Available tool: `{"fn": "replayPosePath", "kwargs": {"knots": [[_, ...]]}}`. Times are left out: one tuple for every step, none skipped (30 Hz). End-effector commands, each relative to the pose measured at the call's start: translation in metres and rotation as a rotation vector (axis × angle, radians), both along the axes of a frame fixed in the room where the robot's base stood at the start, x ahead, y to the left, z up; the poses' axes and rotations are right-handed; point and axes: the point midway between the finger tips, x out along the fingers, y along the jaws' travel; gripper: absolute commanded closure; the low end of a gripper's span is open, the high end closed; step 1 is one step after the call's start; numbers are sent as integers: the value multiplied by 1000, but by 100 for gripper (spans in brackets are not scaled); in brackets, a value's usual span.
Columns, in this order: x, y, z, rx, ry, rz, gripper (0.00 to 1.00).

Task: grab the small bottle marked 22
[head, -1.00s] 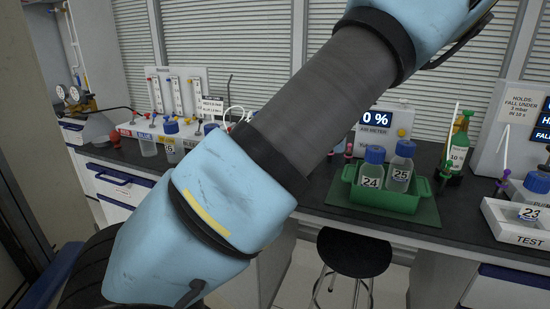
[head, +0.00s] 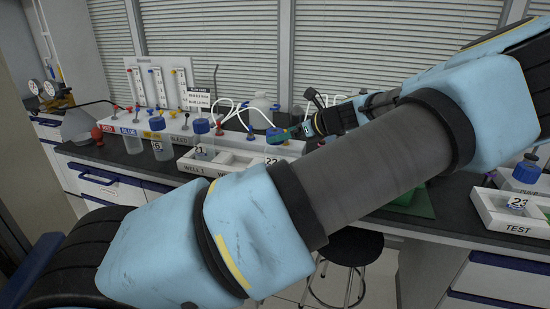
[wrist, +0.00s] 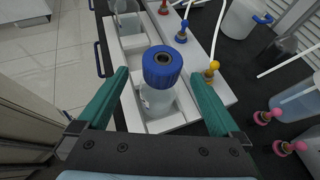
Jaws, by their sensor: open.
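The small bottle marked 22 (head: 273,151) has a blue cap and stands in the white well tray (head: 228,158), partly behind my arm. In the wrist view a blue-capped clear bottle (wrist: 158,98) stands upright in a tray compartment. Its number is not readable there, but its place fits bottle 22. My gripper (wrist: 158,77) is open, with a green finger on each side of this bottle and visible gaps to it. In the head view my gripper (head: 296,131) is beside the blue cap, small and partly hidden.
Bottle 21 (head: 201,143) stands to the left in the same tray. The gas panel (head: 172,88) with tubes and coloured fittings stands behind. A yellow fitting (wrist: 211,70) and pink fittings (wrist: 285,147) are right of the bottle. Bottle 23 (head: 517,204) lies in the TEST tray (head: 493,212).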

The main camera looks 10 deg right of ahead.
Motion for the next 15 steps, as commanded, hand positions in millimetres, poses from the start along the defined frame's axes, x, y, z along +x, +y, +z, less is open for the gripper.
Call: {"fn": "replayPosePath", "kwargs": {"knots": [[5, 4, 0, 3, 0, 3, 0], [8, 6, -1, 4, 0, 4, 0], [13, 10, -3, 4, -1, 4, 0], [16, 12, -5, 4, -1, 4, 0], [20, 14, -7, 4, 0, 4, 0], [24, 17, -10, 3, 0, 3, 0], [26, 19, -13, 3, 0, 4, 0], [29, 21, -15, 2, 0, 4, 0], [31, 22, -17, 1, 0, 3, 0], [33, 24, -19, 1, -1, 2, 0], [34, 25, -20, 1, 0, 2, 0], [35, 25, -21, 1, 1, 2, 0], [35, 25, -21, 1, 1, 2, 0], [35, 25, -22, 0, 0, 1, 0], [35, 25, -22, 0, 0, 1, 0]]}}
